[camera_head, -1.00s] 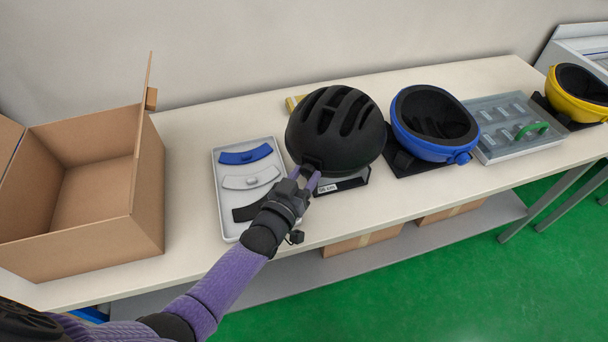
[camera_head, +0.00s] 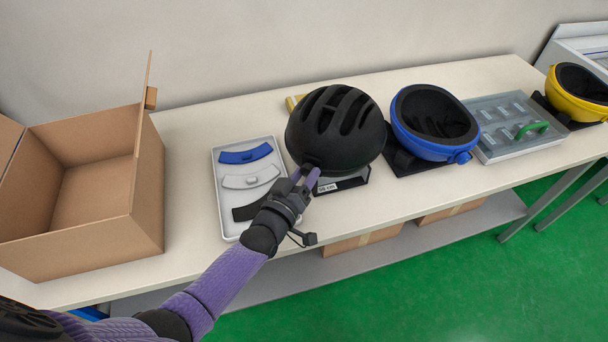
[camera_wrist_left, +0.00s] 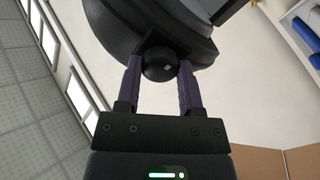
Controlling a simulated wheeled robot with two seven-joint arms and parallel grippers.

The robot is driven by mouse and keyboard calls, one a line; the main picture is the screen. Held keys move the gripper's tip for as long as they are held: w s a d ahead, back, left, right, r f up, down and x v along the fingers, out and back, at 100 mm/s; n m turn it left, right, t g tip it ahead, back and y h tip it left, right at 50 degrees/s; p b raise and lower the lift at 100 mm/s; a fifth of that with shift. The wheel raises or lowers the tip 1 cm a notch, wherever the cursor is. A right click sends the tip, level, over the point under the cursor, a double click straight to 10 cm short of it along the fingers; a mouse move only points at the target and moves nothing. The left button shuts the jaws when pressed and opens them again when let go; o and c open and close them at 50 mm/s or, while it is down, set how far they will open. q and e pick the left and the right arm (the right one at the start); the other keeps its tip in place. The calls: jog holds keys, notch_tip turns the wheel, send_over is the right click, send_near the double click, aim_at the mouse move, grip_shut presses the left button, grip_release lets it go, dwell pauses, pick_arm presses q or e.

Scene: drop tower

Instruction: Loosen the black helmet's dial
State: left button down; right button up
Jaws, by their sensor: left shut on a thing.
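The black helmet (camera_head: 335,128) sits dome up on a stand on the table, with a small label plate (camera_head: 327,188) at its front. In the left wrist view the helmet (camera_wrist_left: 150,20) fills the top. Its round black dial (camera_wrist_left: 159,64) has a small light mark on its face. My left gripper (camera_head: 306,176) reaches the helmet's near lower edge. In the left wrist view the two purple fingers of my left gripper (camera_wrist_left: 159,78) are shut on the dial, one on each side. In the head view the gripper mostly hides the dial. My right gripper is not in view.
A grey tray (camera_head: 222,212) with blue, white and black curved pads lies left of the helmet. An open cardboard box (camera_head: 95,245) stands farther left. A blue helmet (camera_head: 400,136), a clear-lidded case (camera_head: 490,152) and a yellow helmet (camera_head: 560,100) are to the right.

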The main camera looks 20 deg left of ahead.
pick_arm(q)
jog(key=shift+c, duration=1.1)
grip_release()
jog(key=s+a+p, duration=0.2)
jog(key=s, duration=0.7)
jog(key=shift+s, duration=0.4)
